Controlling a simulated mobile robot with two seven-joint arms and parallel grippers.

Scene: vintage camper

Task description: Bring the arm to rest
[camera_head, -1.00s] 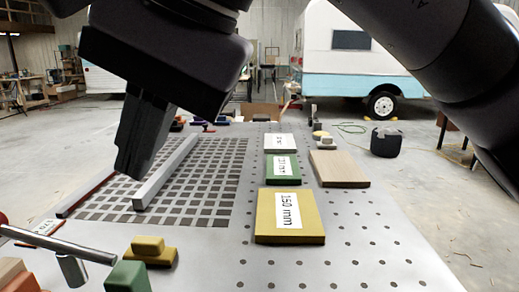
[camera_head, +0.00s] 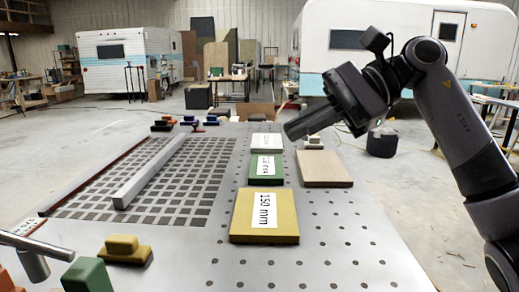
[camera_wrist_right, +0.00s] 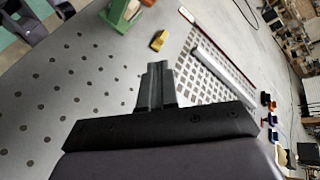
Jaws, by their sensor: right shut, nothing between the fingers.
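My right gripper (camera_head: 292,130) is shut and empty. In the head view it is raised above the table (camera_head: 335,225), with its fingers pointing left over the far part near the labelled blocks. In the right wrist view its closed fingers (camera_wrist_right: 156,75) show at the middle, with nothing between them. My right arm comes in from the right edge of the head view. My left gripper is not in either current view.
A yellow block marked 150 mm (camera_head: 264,225), a green block (camera_head: 266,168), a white block (camera_head: 265,141) and a wooden block (camera_head: 324,168) lie on the table. A grey bar (camera_head: 150,170) lies on the grid. Campers stand behind.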

